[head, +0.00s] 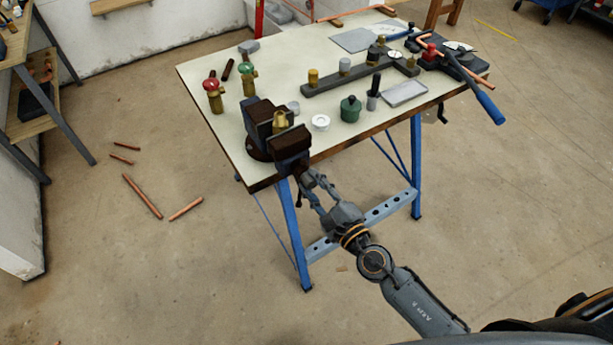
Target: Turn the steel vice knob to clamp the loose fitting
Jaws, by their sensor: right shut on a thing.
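The dark vice (290,143) is mounted at the near left corner of the workbench. A brass fitting (280,122) sits upright between its jaws; I cannot tell whether both jaws touch it. My right gripper (308,178) reaches up from below to the front of the vice. It is shut on the steel vice knob, which its fingers and the vice body mostly hide. My left gripper is not in view.
The bench top (312,60) carries a red-handled valve (213,95), a green-handled valve (248,79), a green pot (350,109), a white round piece (320,122) and a blue-handled bender (480,95). Copper pipes (142,196) lie on the floor at left.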

